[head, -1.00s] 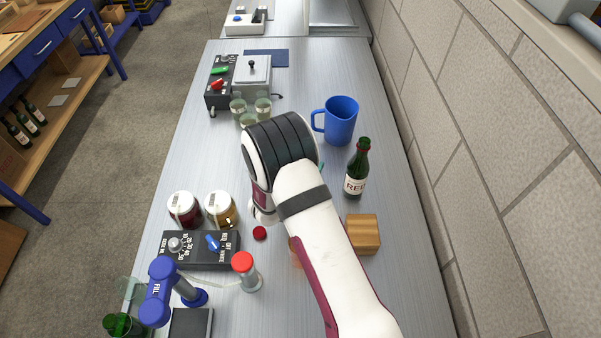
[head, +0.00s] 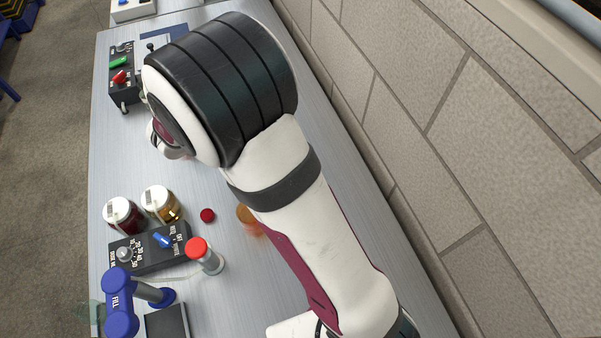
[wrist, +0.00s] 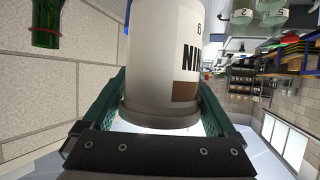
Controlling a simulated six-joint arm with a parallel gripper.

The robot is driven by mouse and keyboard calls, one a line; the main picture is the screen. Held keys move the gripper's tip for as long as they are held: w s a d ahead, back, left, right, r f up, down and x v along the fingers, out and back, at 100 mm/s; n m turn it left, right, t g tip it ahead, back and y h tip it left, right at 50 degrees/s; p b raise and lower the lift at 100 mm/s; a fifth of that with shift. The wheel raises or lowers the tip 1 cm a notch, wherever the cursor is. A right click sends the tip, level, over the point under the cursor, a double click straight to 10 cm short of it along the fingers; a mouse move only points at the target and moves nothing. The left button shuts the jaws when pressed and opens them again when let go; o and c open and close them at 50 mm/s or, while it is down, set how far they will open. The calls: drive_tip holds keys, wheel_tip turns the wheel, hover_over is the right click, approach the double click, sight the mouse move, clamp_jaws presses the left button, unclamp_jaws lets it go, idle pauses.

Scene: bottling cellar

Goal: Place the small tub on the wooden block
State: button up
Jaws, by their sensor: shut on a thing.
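The small tub (wrist: 165,60) is white, with dark lettering and a brown patch on its side, and fills the middle of the wrist view. My gripper (wrist: 160,105) has its teal fingers on either side of the tub and is shut on it. The tub's far end is cut off by the top of the frame. In the head view my arm hides both gripper and tub. The wooden block is not visible in either current view; my arm covers that part of the bench.
Two white-lidded jars (head: 142,208), a black control box (head: 150,248), a red-topped cylinder (head: 205,256) and a blue filler (head: 121,303) stand at the bench's left front. A small dark red cap (head: 207,215) lies nearby. A block wall (head: 440,130) runs along the right. A green bottle (wrist: 47,22) shows in the wrist view.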

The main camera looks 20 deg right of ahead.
wheel_tip(320, 180, up, 3)
drive_tip(key=shift+s+d+r, duration=0.1)
drive_tip(key=shift+d, duration=0.05)
drive_tip(key=s+d+m+g+h, duration=0.7)
drive_tip(key=s+d+m, duration=0.3)
drive_tip(key=s+d, duration=0.6)
drive_tip(key=shift+g, duration=0.3)
drive_tip(key=f, duration=0.4)
drive_tip(key=s+f, duration=0.1)
drive_tip(key=f, duration=0.8)
drive_tip(key=shift+s+a+f, duration=0.25)
drive_tip(key=shift+a, duration=0.05)
drive_tip(key=shift+f, duration=0.15)
drive_tip(key=o, duration=1.4)
drive_tip(key=shift+c, duration=0.2)
